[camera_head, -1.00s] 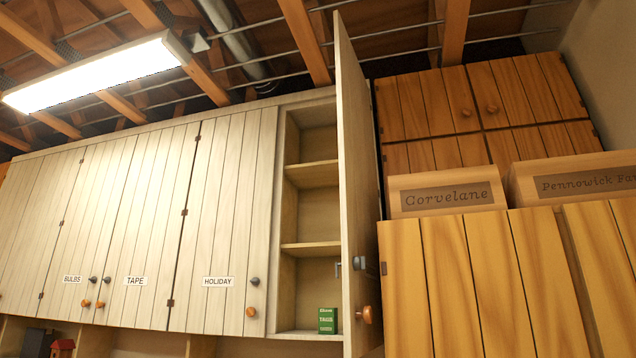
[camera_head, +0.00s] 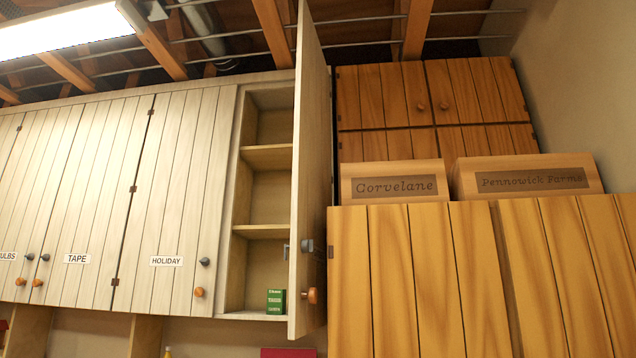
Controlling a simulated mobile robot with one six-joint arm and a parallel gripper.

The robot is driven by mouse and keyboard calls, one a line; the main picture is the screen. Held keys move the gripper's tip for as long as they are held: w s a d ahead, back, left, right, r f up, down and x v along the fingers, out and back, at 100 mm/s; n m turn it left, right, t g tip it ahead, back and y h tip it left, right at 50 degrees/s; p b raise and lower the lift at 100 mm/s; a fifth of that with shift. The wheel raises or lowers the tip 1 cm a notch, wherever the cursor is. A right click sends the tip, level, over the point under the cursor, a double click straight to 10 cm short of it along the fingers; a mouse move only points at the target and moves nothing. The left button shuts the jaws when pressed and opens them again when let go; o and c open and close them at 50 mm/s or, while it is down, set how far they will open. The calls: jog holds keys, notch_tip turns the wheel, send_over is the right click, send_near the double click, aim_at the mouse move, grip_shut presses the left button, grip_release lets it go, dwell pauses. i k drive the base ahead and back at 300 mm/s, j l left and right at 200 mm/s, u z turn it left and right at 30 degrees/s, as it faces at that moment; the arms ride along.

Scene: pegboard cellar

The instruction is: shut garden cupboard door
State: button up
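The open cupboard door (camera_head: 310,170) is a tall pale plank panel, seen nearly edge-on. It stands swung out at the right side of an open cupboard (camera_head: 238,185) with bare shelves. An orange wooden knob (camera_head: 313,296) and a dark grey knob (camera_head: 308,246) show low on the door. A small green box (camera_head: 276,301) stands on the cupboard's bottom shelf. No label reading "garden" is legible on the door from here. My gripper is not in view.
Shut pale doors labelled HOLIDAY (camera_head: 167,261) and TAPE (camera_head: 77,259) lie to the left. An orange-brown wooden cabinet (camera_head: 420,280) stands close on the right, with the Corvelane crate (camera_head: 394,168) and Pennowick Farms crate (camera_head: 525,160) above it.

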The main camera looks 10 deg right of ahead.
aim_at(312, 178)
jog(key=i+u, duration=0.1)
jog(key=i, duration=0.9)
